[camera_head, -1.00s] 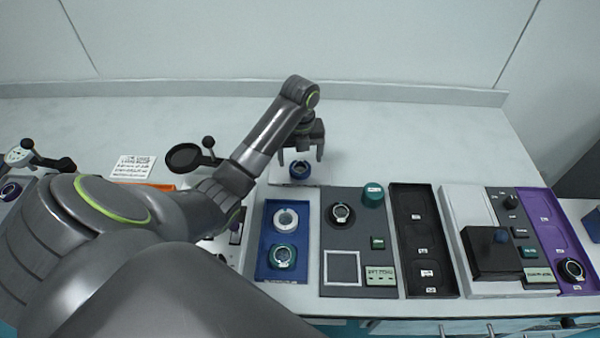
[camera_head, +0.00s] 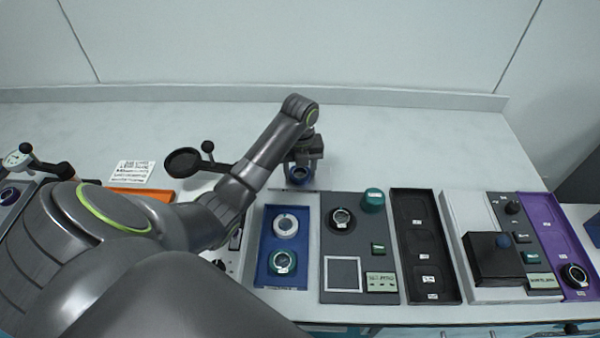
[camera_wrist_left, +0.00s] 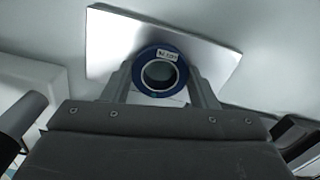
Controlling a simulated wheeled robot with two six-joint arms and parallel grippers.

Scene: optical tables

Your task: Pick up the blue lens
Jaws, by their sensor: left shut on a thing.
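The blue lens (camera_head: 299,176) is a small dark blue ring with a clear middle. A pale shiny plate (camera_wrist_left: 112,38) lies behind the lens. I cannot tell whether the lens touches it. My right gripper is in neither view.
A blue tray (camera_head: 264,240) with a white ring and a teal ring stands in front. To its right are a grey panel (camera_head: 345,210), a black tray (camera_head: 395,240) and a purple tray (camera_head: 542,232). A black round holder (camera_head: 184,162) stands left. The back table is clear.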

